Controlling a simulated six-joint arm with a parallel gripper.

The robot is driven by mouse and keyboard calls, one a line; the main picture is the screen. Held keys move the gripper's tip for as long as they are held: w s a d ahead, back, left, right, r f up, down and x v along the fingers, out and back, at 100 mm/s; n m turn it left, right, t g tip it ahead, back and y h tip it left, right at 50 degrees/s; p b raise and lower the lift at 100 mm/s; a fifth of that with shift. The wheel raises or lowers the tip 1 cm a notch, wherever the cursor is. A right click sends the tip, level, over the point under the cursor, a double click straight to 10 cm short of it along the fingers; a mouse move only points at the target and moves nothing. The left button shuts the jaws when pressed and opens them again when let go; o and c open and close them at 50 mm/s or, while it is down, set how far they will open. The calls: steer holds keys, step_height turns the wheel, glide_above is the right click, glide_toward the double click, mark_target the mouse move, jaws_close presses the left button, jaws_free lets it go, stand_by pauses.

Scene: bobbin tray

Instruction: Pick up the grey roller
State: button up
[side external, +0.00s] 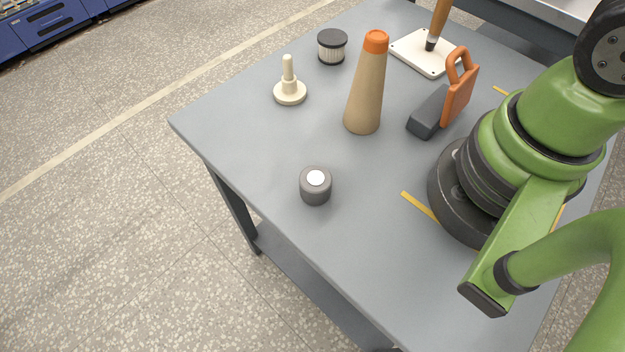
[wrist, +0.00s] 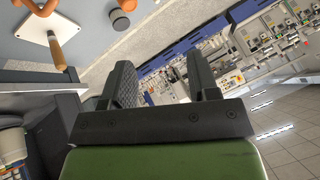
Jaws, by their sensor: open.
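The grey roller (side external: 315,188) is a short dark grey cylinder with a pale disc on top. It stands upright on the grey table, near its front left edge in the side external view, with nothing touching it. My gripper (wrist: 160,68) shows in the wrist view, with its two dark fingers apart and nothing between them. The fingers face out over the room, away from the table. My gripper is outside the side external view, so its distance from the roller cannot be told. I cannot make out the roller in the wrist view.
A tan cone with an orange top (side external: 365,90) stands behind the roller. A cream stepped peg (side external: 289,92), a black-capped ribbed cylinder (side external: 332,47), a white plate (side external: 408,52) with a wooden post and a grey block (side external: 428,112) with an orange handle stand farther back. Table around the roller is clear.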

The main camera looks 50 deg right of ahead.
steer(key=o, duration=0.5)
steer(key=shift+c, duration=0.2)
steer(key=n+g+h, duration=0.2)
steer(key=n+g, duration=0.5)
steer(key=n, duration=0.1)
glide_above(316, 178)
steer(key=f, duration=2)
steer(key=shift+a+f, duration=0.1)
steer(key=shift+a, duration=0.15)
steer(key=f, duration=0.4)
steer(key=shift+s+f, duration=0.1)
steer(key=shift+s, duration=0.1)
steer(key=shift+w+d+f, duration=0.1)
steer(key=shift+d+f, duration=0.05)
steer(key=shift+f, duration=1.45)
steer(key=shift+w+d+f, duration=0.1)
steer(key=shift+f, duration=1.5)
